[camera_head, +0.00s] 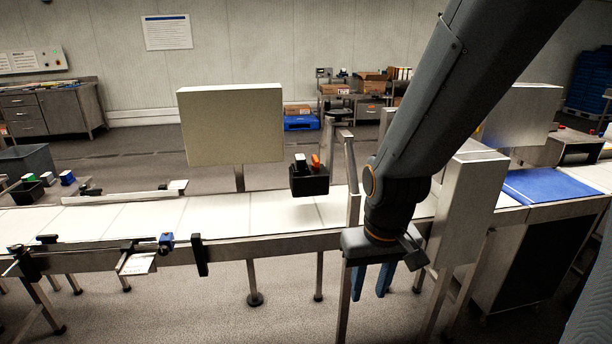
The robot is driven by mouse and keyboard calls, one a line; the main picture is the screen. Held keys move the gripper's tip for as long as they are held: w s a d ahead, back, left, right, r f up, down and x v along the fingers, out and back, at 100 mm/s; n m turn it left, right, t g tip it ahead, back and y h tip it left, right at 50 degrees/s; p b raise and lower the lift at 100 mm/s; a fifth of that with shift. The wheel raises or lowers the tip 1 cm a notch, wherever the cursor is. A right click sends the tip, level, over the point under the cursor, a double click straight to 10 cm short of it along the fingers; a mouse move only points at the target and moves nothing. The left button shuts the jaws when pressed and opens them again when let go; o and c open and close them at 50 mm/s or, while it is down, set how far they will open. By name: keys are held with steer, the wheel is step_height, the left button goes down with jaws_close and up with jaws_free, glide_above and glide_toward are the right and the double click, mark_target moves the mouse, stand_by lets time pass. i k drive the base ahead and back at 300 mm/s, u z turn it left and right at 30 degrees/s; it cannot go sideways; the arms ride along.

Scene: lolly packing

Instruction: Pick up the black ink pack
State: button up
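My gripper (371,282) points down in front of the conveyor's near edge. Its two blue fingers are apart, with nothing visible between them. No pack can be identified for certain as the black ink pack. A small black bin (311,184) at the conveyor holds a dark pack with a white face (300,160) and an orange item (316,161). The bin is left of my gripper and farther back. At the far left are small packs with green (28,177), white (47,176) and blue (67,177) faces. Their full colours are too small to tell.
The white conveyor (215,215) runs across the view, with metal rails and posts. A grey panel (231,125) stands behind it. A steel housing (465,210) is close to the right of my arm. A blue surface (548,184) lies farther right. The floor in front is clear.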

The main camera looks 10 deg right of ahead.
mark_target(300, 166)
steer(key=u, duration=0.3)
steer(key=i, duration=1.05)
steer(key=u, duration=0.25)
